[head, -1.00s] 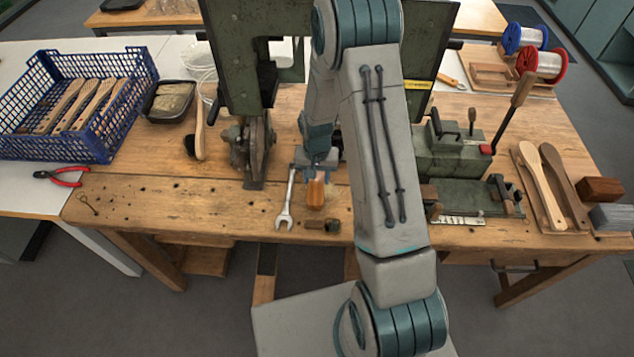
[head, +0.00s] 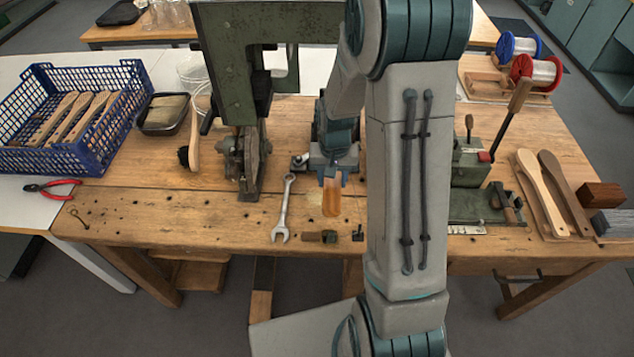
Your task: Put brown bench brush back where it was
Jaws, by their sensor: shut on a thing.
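My gripper (head: 332,179) points down over the front middle of the workbench and is shut on a brown, orange-toned piece that I take to be the brown bench brush (head: 331,198). Only its smooth lower part shows below the fingers; no bristles can be made out. It hangs upright to the right of a steel wrench (head: 283,208). Whether its lower end touches the bench I cannot tell. My arm hides the bench just to the right.
A green press (head: 226,75) stands left of my gripper. A small brown-and-dark piece (head: 318,237) lies at the front edge. A lever machine (head: 470,165) and wooden paddles (head: 540,180) are right.

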